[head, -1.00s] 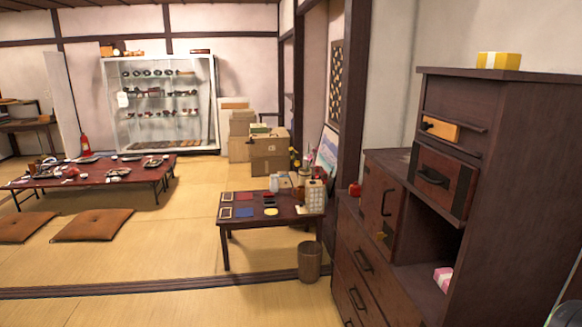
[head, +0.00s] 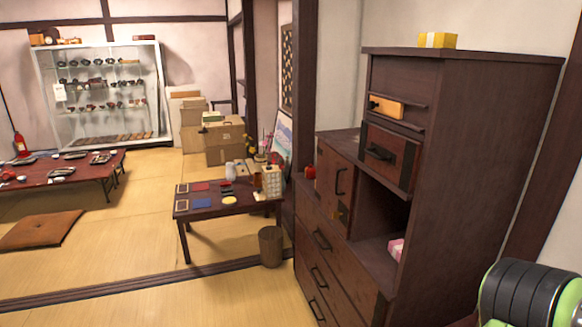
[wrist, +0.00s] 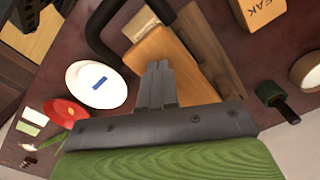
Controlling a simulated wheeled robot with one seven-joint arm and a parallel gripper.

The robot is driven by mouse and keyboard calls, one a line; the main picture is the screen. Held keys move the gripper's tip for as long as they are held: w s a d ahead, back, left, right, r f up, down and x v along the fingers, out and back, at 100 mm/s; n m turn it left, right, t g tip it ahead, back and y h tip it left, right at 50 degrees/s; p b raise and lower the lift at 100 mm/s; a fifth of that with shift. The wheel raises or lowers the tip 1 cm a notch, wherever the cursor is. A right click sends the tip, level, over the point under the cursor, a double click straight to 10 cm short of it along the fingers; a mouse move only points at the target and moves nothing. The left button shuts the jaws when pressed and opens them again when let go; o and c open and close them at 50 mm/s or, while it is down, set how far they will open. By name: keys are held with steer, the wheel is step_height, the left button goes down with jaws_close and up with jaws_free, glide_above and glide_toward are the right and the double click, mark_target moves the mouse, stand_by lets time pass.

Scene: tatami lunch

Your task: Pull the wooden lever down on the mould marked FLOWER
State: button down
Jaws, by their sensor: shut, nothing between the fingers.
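My gripper (wrist: 156,85) shows in the wrist view with its two grey fingers together and empty. Beyond the fingertips is an orange-brown wooden piece (wrist: 175,55) with a pale end, and a black bent bar (wrist: 100,35) passes to its left. I cannot tell whether the fingers touch the wood. My gripper is outside the head view.
In the head view, a tall dark cabinet (head: 480,130) stands right; a low table (head: 215,217) and bin (head: 271,246) stand mid-room.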

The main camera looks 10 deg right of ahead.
steer(key=shift+f+b, duration=1)
stand_by(0.8)
stand_by(0.9)
step_height(320, 180, up, 7)
steer(key=p, duration=0.6)
steer(key=shift+r, duration=0.15)
